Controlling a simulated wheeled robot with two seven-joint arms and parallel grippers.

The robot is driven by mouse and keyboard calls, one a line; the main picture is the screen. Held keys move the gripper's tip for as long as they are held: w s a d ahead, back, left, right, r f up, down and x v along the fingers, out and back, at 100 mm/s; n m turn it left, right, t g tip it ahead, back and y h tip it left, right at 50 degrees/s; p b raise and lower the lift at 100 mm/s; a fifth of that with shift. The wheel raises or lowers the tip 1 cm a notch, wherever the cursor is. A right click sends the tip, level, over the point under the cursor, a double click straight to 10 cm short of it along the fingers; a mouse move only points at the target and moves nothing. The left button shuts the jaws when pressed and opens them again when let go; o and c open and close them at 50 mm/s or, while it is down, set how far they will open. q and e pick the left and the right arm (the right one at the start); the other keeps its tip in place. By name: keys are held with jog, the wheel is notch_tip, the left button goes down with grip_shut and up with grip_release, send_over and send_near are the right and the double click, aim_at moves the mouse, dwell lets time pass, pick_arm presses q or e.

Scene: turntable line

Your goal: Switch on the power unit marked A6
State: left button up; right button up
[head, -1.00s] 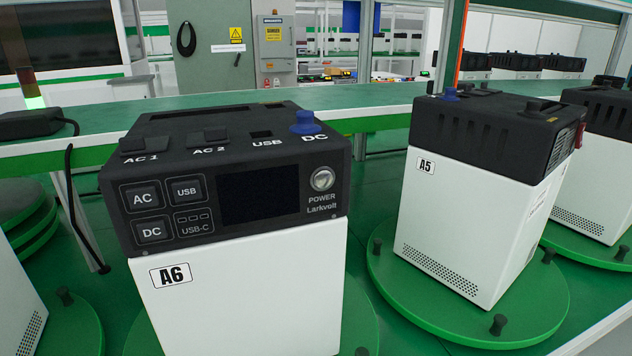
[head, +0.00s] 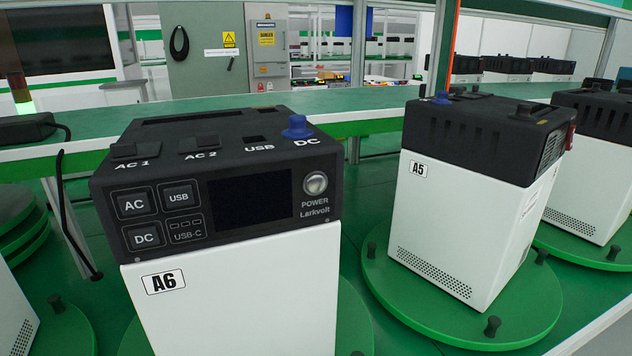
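The power unit marked A6 (head: 235,300) stands upright in the front middle of the head view, a white body with a black top. Its front faces me. The round silver POWER button (head: 315,183) is at the right of its front panel. The dark screen (head: 250,199) left of it shows nothing lit. AC, USB, DC and USB-C keys are at the left of the panel. A blue knob-like plug (head: 297,127) sits on top by the DC label. Neither of my grippers is in view.
A6 stands on a green turntable (head: 356,318). Unit A5 (head: 450,220) stands on another turntable (head: 545,300) to the right, turned at an angle. A green shelf (head: 370,122) runs behind. A black adapter (head: 27,128) with a cable lies at the left.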

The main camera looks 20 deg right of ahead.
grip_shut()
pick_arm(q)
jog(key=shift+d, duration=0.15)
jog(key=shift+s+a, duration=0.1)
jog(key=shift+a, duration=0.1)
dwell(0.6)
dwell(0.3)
